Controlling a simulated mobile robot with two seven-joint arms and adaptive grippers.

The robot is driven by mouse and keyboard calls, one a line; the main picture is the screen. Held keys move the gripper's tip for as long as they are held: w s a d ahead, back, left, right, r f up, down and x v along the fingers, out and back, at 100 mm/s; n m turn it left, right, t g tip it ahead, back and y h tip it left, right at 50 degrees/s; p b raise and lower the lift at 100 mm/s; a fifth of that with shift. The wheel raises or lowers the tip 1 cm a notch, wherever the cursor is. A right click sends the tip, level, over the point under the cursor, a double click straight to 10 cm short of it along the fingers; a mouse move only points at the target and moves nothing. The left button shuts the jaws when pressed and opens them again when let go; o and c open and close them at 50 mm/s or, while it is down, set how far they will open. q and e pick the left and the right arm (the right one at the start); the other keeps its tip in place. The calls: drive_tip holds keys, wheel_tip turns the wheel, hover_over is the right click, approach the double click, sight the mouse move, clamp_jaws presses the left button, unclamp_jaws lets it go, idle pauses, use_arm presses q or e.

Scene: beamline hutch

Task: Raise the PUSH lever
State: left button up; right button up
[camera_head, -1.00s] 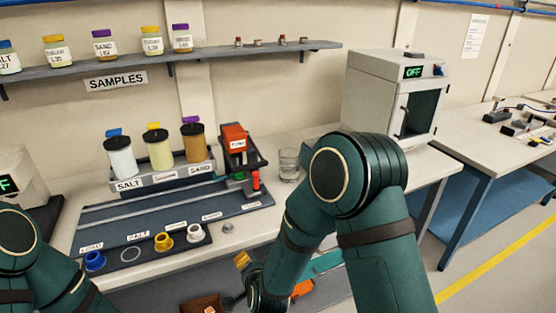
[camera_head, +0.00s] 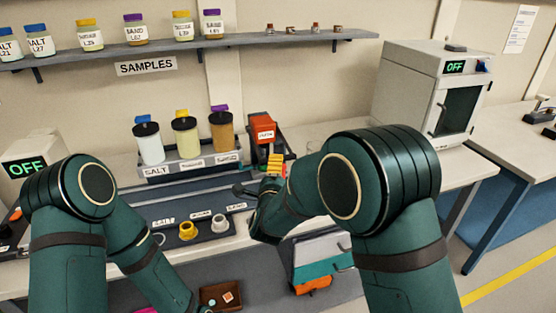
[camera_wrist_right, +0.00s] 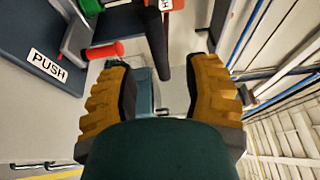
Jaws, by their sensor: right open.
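The PUSH lever shows in the right wrist view as a grey bar with a red cylindrical handle (camera_wrist_right: 104,50), beside a dark plate with a white PUSH label (camera_wrist_right: 48,67). My right gripper (camera_wrist_right: 163,68) is open, with ochre ridged fingers either side of the picture's middle. The red handle lies just beyond the left finger's tip, not between the fingers; I cannot tell whether they touch. In the head view my right gripper (camera_head: 275,166) is in front of the lever area below the red box and largely hides the lever.
A red box (camera_head: 262,129) stands behind my right gripper. Left of it, a rack holds three capped jars (camera_head: 185,138). A dark rod (camera_wrist_right: 157,45) hangs between the fingers in the wrist view. A grey oven (camera_head: 415,90) reading OFF stands at right.

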drive_tip(key=shift+w+d, duration=0.15)
drive_tip(key=shift+w, duration=1.2)
drive_tip(key=shift+w+d, duration=0.1)
drive_tip(key=shift+w, duration=1.2)
drive_tip(key=shift+c, duration=0.4)
clamp_jaws()
